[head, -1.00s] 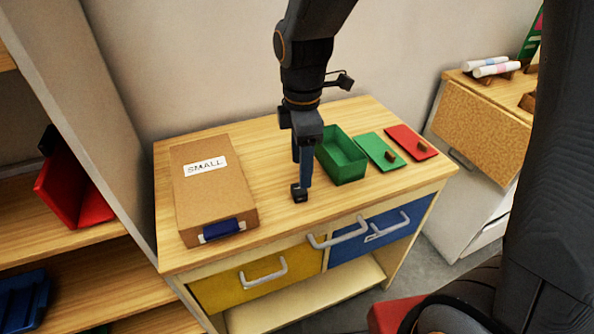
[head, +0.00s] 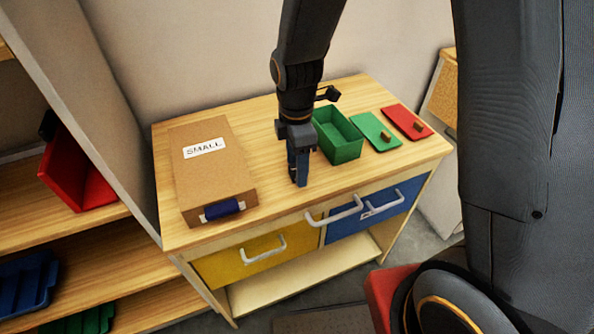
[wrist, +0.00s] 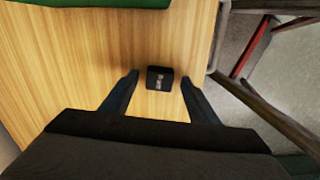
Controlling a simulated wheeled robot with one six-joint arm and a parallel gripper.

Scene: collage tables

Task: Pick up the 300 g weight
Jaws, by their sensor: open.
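The weight (wrist: 160,78) is a small black block with a pale label, too small to read, on the wooden tabletop in the wrist view. My gripper (wrist: 159,83) is open, with one finger on each side of the weight and a gap of bare wood on both sides. The weight sits level with the fingertips or just past them; I cannot tell how far above the table they are. In the head view my gripper (head: 300,180) points down at the table near its front edge and hides the weight.
A brown box (head: 211,170) labelled SMALL lies left of my gripper. A green open bin (head: 345,152), a green lid (head: 376,132) and a red lid (head: 407,122) lie to the right. Yellow (head: 228,262) and blue (head: 350,238) drawers with handles are below the table's front edge.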

